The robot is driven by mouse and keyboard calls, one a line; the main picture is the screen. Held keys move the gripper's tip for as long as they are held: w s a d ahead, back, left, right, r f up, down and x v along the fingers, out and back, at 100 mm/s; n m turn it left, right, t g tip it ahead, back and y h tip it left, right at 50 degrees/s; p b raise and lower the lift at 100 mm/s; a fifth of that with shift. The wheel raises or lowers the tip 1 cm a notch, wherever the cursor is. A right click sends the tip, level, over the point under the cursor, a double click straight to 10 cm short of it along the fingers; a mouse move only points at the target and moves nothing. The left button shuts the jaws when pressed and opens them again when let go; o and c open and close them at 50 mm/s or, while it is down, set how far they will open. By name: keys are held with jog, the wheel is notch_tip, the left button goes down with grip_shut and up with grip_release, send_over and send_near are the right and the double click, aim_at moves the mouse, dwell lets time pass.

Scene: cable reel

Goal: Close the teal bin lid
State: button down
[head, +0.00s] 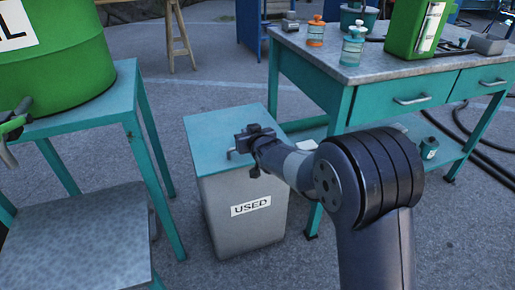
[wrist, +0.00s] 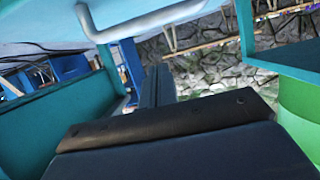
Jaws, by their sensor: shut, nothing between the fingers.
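The bin (head: 247,215) is a grey box with a white "USED" label, standing on the ground between two teal tables. Its teal lid (head: 215,128) lies across the top and looks flat and down; my gripper hides part of its right side and front edge. A small pale handle (head: 231,153) shows near the lid's front edge. My gripper (head: 246,140) is shut and empty, over the front right part of the lid; I cannot tell whether it touches. In the wrist view my gripper (wrist: 157,85) reaches forward beside a pale blue surface with a grey bar handle (wrist: 140,22).
A teal workbench (head: 345,105) with drawers, bottles and a green container stands close on the right. A teal stand (head: 125,105) with a green drum (head: 60,70) is on the left, above a grey lower surface (head: 80,235). Black cables (head: 465,135) lie at the far right.

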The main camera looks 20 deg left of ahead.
jog(key=s+d+f+p, duration=0.1)
jog(key=s+d, duration=0.5)
jog(key=s, duration=0.1)
jog(key=shift+s+d+f, duration=0.15)
jog(key=shift+s+f, duration=0.05)
jog(key=shift+f, duration=0.05)
jog(key=shift+w, duration=0.1)
jog(key=r+b, duration=0.1)
send_over(249, 158)
jog(key=shift+w+a+r, duration=0.15)
jog(key=shift+w+a, duration=0.05)
notch_tip(249, 158, down, 2)
jog(key=shift+f+b, duration=0.25)
jog(key=shift+b, duration=0.5)
jog(key=shift+s+d+f, duration=0.15)
jog(key=shift+f, duration=0.45)
jog(key=shift+s, duration=0.15)
